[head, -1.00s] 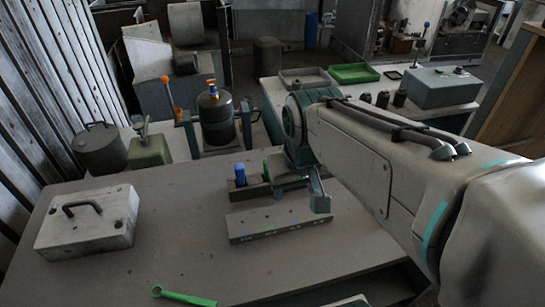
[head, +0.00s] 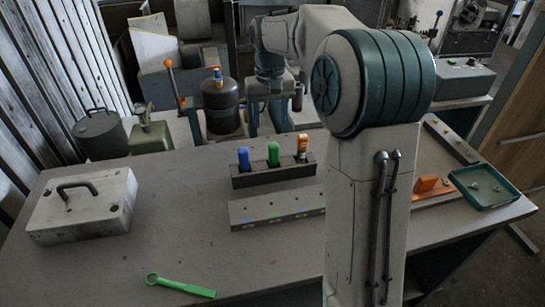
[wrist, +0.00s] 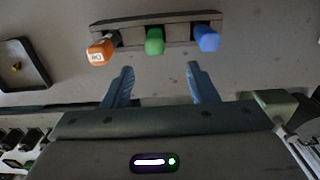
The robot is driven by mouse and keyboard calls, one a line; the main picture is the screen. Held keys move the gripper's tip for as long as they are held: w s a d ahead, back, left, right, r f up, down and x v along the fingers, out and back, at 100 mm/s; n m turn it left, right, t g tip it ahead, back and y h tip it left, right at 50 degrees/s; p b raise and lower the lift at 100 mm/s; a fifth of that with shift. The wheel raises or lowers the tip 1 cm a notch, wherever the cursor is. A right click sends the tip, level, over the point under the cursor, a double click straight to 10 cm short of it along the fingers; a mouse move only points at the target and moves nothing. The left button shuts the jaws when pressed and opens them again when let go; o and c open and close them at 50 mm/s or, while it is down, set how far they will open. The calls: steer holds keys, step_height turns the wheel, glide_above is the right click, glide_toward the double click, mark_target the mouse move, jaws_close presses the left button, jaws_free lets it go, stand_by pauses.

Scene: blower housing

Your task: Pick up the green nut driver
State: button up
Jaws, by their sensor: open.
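The green nut driver (head: 273,154) stands upright in a dark rack (head: 248,181), between a blue-handled driver (head: 243,159) and an orange-handled driver (head: 302,147). In the wrist view the green handle (wrist: 155,40) lies ahead of the gap between my fingertips, with the orange handle (wrist: 100,52) on the left and the blue handle (wrist: 207,38) on the right. My gripper (wrist: 158,72) is open and empty, with both fingers short of the green handle in the picture. The driver's lower part is hidden in the rack.
A grey block (head: 270,210) lies in front of the rack. A green ring spanner (head: 180,286) lies near the front edge, and a white case (head: 83,205) sits at left. A green tray (head: 486,187) is at right. The table's middle left is clear.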

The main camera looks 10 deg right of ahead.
mark_target(273, 153)
step_height(273, 153, down, 8)
steer(key=shift+r, duration=0.15)
steer(key=f, duration=0.2)
steer(key=f+p, duration=0.1)
steer(key=f, duration=0.1)
steer(key=shift+s+d+f, duration=0.1)
steer(key=shift+d, duration=0.3)
steer(key=shift+f, duration=0.45)
jaws_close()
